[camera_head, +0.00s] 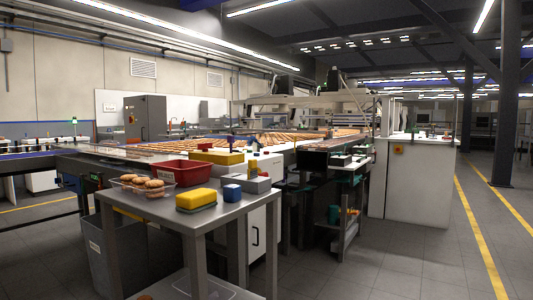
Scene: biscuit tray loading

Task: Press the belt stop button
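I cannot make out a button clearly labelled as the belt stop. A small yellow-orange plate with a reddish centre, which looks like a stop button (398,150), is on the front of the white cabinet (418,190) at right of centre. A tiny red spot, too small to identify, shows on the grey cabinet at the back left. The belt line (270,142), with rows of orange-brown biscuits, runs across the middle distance. I cannot tell whether it is moving. My gripper is not in view.
A grey bin (108,255) stands below left. Open floor (420,265) lies at right.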

